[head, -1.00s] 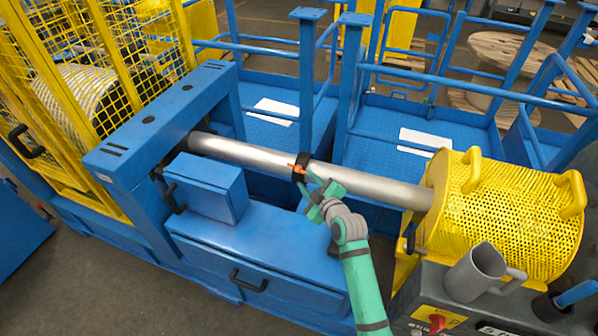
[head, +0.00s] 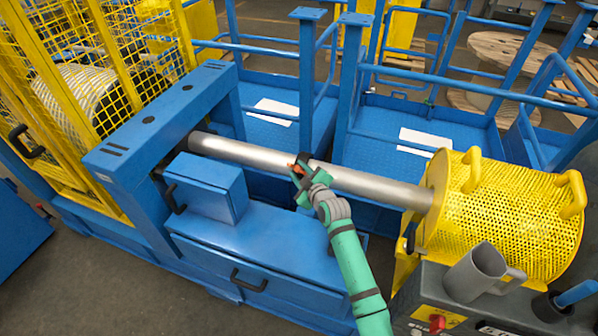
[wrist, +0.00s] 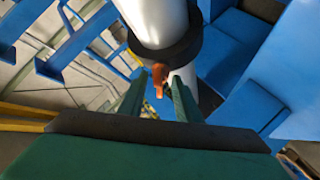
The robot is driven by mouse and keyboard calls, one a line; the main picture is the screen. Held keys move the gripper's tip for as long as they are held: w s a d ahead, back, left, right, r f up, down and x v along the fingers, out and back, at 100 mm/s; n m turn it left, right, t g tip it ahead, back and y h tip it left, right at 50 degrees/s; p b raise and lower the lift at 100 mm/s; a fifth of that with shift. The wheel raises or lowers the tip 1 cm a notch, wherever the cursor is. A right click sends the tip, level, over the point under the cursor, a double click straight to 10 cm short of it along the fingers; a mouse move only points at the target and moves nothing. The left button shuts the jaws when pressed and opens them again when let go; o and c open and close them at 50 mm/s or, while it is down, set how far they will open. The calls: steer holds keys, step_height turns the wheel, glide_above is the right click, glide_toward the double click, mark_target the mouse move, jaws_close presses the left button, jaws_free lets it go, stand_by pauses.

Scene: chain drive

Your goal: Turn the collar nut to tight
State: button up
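The collar nut is a dark ring (wrist: 165,45) around the silver shaft (head: 372,184). An orange tab (wrist: 159,78) sticks out from the ring. In the head view the tab (head: 299,165) shows at the shaft's middle, and my gripper hides much of the ring. My green gripper (wrist: 157,92) is at the collar, its two fingers apart on either side of the orange tab. In the wrist view gaps show between the fingers and the tab. In the head view my gripper (head: 308,178) reaches the collar from the front.
A blue box (head: 207,187) and blue bench stand in front of the shaft at left. A yellow perforated drum (head: 510,215) is at the shaft's right end. A grey mug (head: 474,272) stands at front right. Blue railings are behind the shaft.

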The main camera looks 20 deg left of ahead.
jaws_close()
